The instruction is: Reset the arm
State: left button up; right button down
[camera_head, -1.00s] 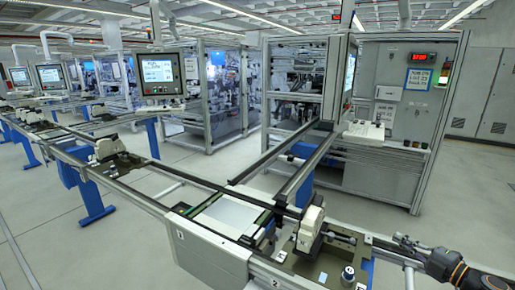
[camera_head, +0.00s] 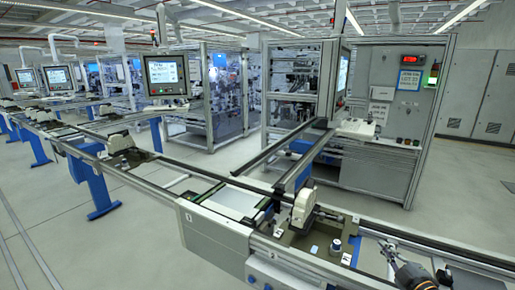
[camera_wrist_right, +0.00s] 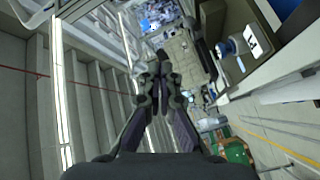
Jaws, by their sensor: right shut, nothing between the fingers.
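My right gripper (camera_head: 386,248) is at the lower right of the head view, beside the near end of the conveyor line. It is empty, and its fingers are together; the closed fingertips also show in the right wrist view (camera_wrist_right: 162,62). My right arm comes in from the bottom edge and is partly cut off. My left gripper is not in view.
A dark pallet (camera_head: 296,238) on the conveyor, left of the gripper, carries a white-and-black fixture (camera_head: 303,207) and a small round knob (camera_head: 335,246). The conveyor rail (camera_head: 450,258) runs close by the gripper. A grey cabinet (camera_head: 395,120) stands behind; floor is open at left.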

jog(key=s+a+f+m+g+h, duration=0.3)
jog(key=s+a+f+m, duration=0.15)
jog(key=s, duration=0.25)
jog(key=s+a+f+m+g+h, duration=0.3)
jog(key=s+f+m+g, duration=0.1)
jog(key=s+f+m, duration=0.25)
jog(key=s+a+m+g+y, duration=0.1)
jog(key=s+a+g, duration=0.15)
jog(key=s, duration=0.35)
jog(key=s+a+f+m+g+y, duration=0.1)
jog(key=s+a+g, duration=0.15)
jog(key=s, duration=0.25)
jog(key=s+a+m+g, duration=0.1)
jog(key=s+a+g, duration=0.15)
jog(key=s, duration=0.35)
notch_tip(320, 180, down, 30)
jog(key=s+d+b, duration=0.1)
jog(key=s+b, duration=0.1)
jog(key=b, duration=0.3)
pick_arm(q)
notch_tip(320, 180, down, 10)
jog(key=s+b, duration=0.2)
jog(key=b, duration=0.3)
pick_arm(e)
jog(key=s+d+f+g, duration=0.1)
jog(key=s+f+g, duration=0.1)
jog(key=s+f, duration=1.7)
notch_tip(320, 180, down, 4)
jog(key=shift+s+d+f, duration=0.1)
jog(key=shift+s+d, duration=0.3)
